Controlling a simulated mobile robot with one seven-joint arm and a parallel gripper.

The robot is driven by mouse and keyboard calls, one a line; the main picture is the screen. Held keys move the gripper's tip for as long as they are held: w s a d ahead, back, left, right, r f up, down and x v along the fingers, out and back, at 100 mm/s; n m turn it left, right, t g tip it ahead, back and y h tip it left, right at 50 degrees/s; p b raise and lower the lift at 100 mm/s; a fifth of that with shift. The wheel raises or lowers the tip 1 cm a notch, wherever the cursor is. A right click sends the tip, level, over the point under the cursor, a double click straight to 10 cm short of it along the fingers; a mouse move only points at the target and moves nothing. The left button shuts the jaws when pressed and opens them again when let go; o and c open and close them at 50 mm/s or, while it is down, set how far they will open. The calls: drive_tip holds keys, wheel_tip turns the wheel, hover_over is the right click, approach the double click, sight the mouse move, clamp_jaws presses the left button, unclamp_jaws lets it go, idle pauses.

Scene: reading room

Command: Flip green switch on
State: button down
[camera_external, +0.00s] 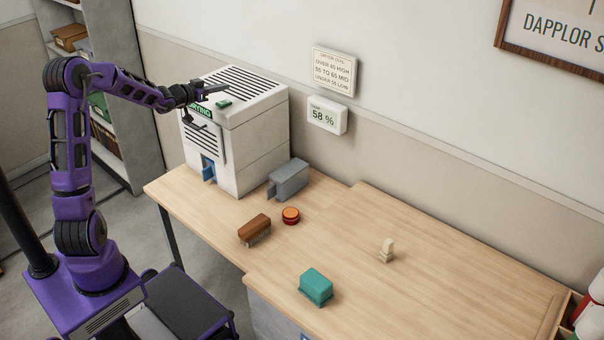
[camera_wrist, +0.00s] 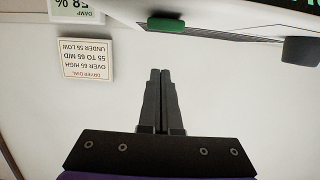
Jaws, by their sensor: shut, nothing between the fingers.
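My gripper (camera_external: 227,88) is above the machine's top, just over the switch in the external view. In the wrist view its fingers (camera_wrist: 160,72) are together and empty, pointing toward the switch with a visible gap in the picture. I cannot tell the switch's position.
A humidity display reading 58 % (camera_external: 326,116) and a dial sign (camera_external: 334,72) are on the wall. A grey block (camera_external: 288,180), brown brush (camera_external: 254,229), orange disc (camera_external: 291,215), teal block (camera_external: 316,286) and cream piece (camera_external: 387,249) sit on the table. A dark knob (camera_wrist: 301,50) shows in the wrist view.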

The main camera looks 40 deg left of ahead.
drive_tip(key=r+v, duration=0.1)
drive_tip(key=v, duration=0.8)
drive_tip(key=shift+s+r, duration=0.2)
drive_tip(key=shift+r, duration=0.05)
drive_tip(key=shift+f, duration=0.1)
